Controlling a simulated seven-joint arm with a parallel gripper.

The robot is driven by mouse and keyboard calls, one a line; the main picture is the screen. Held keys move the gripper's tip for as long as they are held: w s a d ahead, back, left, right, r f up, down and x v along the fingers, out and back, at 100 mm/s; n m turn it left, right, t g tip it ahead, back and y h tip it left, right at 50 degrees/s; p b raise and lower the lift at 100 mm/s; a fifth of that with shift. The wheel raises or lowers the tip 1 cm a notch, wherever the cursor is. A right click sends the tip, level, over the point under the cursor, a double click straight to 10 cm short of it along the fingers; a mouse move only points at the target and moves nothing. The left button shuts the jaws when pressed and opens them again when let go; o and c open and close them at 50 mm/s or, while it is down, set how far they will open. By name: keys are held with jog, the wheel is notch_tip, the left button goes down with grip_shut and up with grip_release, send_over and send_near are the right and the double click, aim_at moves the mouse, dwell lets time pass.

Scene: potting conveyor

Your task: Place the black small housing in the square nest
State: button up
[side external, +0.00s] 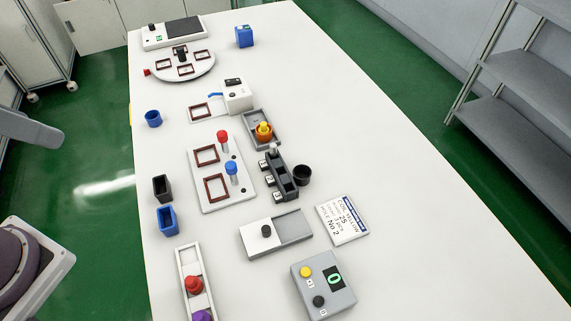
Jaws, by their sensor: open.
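A small black open-topped rectangular housing (162,188) stands upright on the white table, left of the white nest plate. A round black cup (302,174) stands right of that plate. The plate (237,197) carries two reddish-brown frame nests, an upper one (206,155) and a lower one (216,187). Both look empty; which one is square is hard to tell. A red-topped post (223,140) and a blue-topped post (232,170) stand beside them. My gripper is outside the picture; only parts of my arm show at the left edge.
Blue housings stand near the black one (167,220), farther up (153,118) and at the back (244,36). A dark slotted holder (281,177), a slide box (276,233) and a button box (323,285) lie right and front. The table's right side is clear.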

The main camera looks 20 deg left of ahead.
jog(key=w+d+m, duration=0.2)
jog(key=w+d, duration=0.2)
jog(key=w, duration=0.5)
jog(key=m+g+h, duration=0.2)
jog(key=m+g, duration=0.1)
jog(key=m, duration=0.4)
send_over(300, 170)
jog(key=s, duration=0.3)
notch_tip(300, 170, down, 21)
jog(key=x, duration=0.6)
jog(key=shift+a+f, duration=0.15)
jog(key=shift+f, duration=0.2)
grip_shut()
notch_tip(300, 170, up, 10)
jog(key=a+n, duration=0.4)
jog(key=a, duration=1.2)
jog(key=s+a+n+y, duration=0.1)
jog(key=s+a+n, duration=0.25)
jog(key=a, duration=0.45)
jog(key=s+a+n+y, duration=0.15)
jog(key=s+a, duration=0.25)
jog(key=a, duration=0.4)
jog(key=w+d+f+m+h, duration=0.2)
jog(key=w+d+m, duration=0.2)
jog(key=d, duration=0.6)
jog(key=shift+w+a+f, duration=0.1)
jog(key=shift+f, duration=2.75)
